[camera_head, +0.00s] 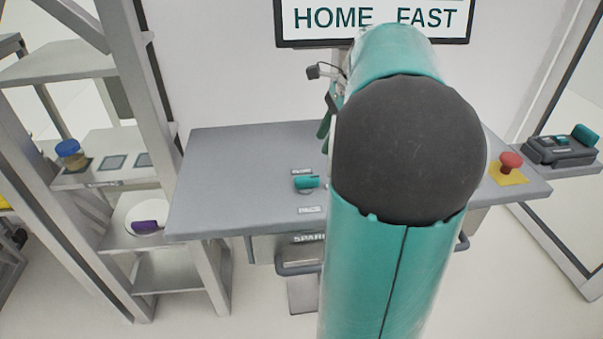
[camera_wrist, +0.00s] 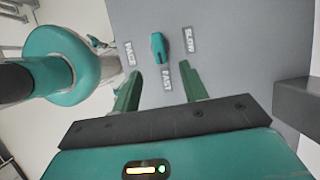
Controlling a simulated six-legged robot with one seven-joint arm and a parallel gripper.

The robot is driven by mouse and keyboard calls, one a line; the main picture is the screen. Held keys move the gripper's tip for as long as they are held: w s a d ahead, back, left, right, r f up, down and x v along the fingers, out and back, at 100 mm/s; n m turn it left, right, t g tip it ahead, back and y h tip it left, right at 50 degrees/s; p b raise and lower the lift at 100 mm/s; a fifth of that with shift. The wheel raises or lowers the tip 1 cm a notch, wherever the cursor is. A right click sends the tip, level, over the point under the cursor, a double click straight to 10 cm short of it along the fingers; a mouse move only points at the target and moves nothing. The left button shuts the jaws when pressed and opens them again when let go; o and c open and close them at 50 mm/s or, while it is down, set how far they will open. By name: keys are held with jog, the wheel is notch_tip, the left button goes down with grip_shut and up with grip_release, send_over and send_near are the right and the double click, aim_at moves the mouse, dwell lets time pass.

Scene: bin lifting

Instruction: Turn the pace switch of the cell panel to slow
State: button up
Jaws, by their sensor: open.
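The pace switch is a small teal knob (camera_wrist: 158,47) on the grey panel top, and it also shows in the head view (camera_head: 307,182) left of my arm. In the wrist view its long side lines up towards the FAST label (camera_wrist: 166,78). The SLOW label (camera_wrist: 189,40) is to its right and the PACE label (camera_wrist: 131,55) to its left. My gripper (camera_wrist: 160,69) is open, with its two green fingers apart and empty. The knob lies just beyond the fingertips, between their lines; I cannot tell the height gap. My arm hides much of the panel in the head view.
A sign (camera_head: 375,20) on the wall reads HOME and FAST. A red mushroom button (camera_head: 510,161) is at the panel's right. A shelf (camera_head: 105,170) at left holds a blue-lidded jar (camera_head: 70,154) and a purple item (camera_head: 146,227). The panel top left of the switch is clear.

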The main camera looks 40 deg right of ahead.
aim_at(306, 178)
jog(key=x, duration=1.1)
jog(key=shift+s+a+f, duration=0.1)
jog(key=shift+s+f, duration=0.1)
jog(key=shift+s, duration=0.05)
jog(key=shift+w+a+f, duration=0.1)
jog(key=shift+w+f, duration=0.05)
jog(key=shift+f, duration=0.05)
grip_shut()
